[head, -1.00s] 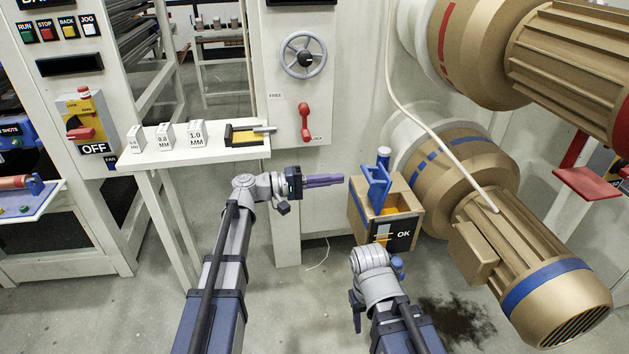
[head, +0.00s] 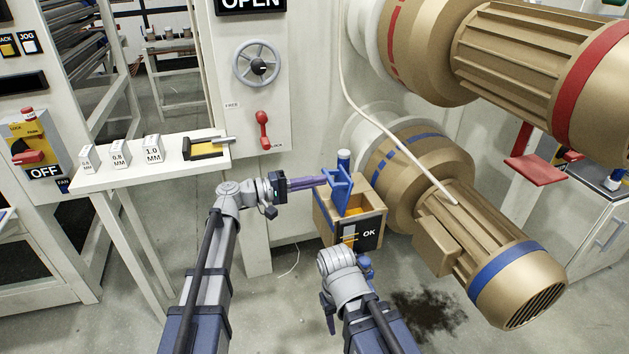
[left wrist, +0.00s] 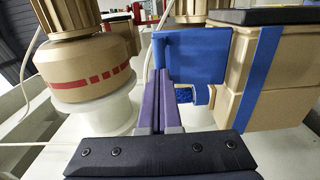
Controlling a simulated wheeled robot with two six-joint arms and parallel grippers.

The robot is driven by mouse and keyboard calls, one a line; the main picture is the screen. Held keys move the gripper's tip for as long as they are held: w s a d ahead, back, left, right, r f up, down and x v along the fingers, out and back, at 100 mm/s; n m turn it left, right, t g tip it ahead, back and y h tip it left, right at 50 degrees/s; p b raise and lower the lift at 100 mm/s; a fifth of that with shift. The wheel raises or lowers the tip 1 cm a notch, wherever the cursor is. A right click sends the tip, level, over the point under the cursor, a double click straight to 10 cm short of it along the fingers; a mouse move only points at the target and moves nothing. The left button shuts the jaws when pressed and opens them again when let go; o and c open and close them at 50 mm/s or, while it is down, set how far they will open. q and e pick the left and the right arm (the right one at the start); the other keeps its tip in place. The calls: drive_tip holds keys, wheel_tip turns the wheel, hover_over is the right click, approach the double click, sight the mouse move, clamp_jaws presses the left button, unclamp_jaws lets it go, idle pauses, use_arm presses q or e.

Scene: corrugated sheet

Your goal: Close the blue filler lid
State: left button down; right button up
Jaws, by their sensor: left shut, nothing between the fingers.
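The blue filler lid (head: 338,190) stands raised and open on top of the tan gearbox (head: 372,219), which carries a black OK plate. An orange-yellow inside shows beside the lid. In the left wrist view the lid (left wrist: 198,56) is a blue panel just beyond my fingers. My left gripper (head: 325,180) has purple fingers, shut and empty, with the tips at the left side of the lid. In the left wrist view the fingers (left wrist: 162,80) overlap the lid's lower left edge; I cannot tell whether they touch. My right gripper (head: 330,318) hangs low in front of the gearbox, its fingers mostly hidden.
A tan motor with a blue band (head: 490,240) lies right of the gearbox, and a red-banded motor (head: 520,60) is above it. A white shelf (head: 150,172) with gauge blocks stands left. A red lever (head: 262,130) is on the panel behind. A dark stain (head: 428,312) marks the floor.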

use_arm(q)
drive_tip(key=w+d+f+g+y+p, duration=0.1)
drive_tip(key=w+d+g+y+p, duration=0.1)
drive_tip(key=d+y+p, duration=0.4)
drive_tip(key=w+d+f+g+y+p, duration=0.1)
drive_tip(key=w+d+g+y+p, duration=0.1)
drive_tip(key=d+y+p, duration=0.4)
drive_tip(key=d+p, duration=0.2)
drive_tip(key=p, duration=0.3)
drive_tip(key=shift+w+d+y, duration=0.3)
drive_tip(key=shift+w+d, duration=0.05)
drive_tip(key=shift+d, duration=0.05)
drive_tip(key=shift+r+p, duration=0.1)
drive_tip(key=shift+p, duration=0.2)
wheel_tip(320, 180, up, 14)
drive_tip(key=a+p, duration=0.2)
drive_tip(key=p, duration=1.1)
drive_tip(key=shift+s+a+f, duration=0.25)
drive_tip(key=shift+s+a, duration=0.1)
drive_tip(key=shift+s, duration=0.1)
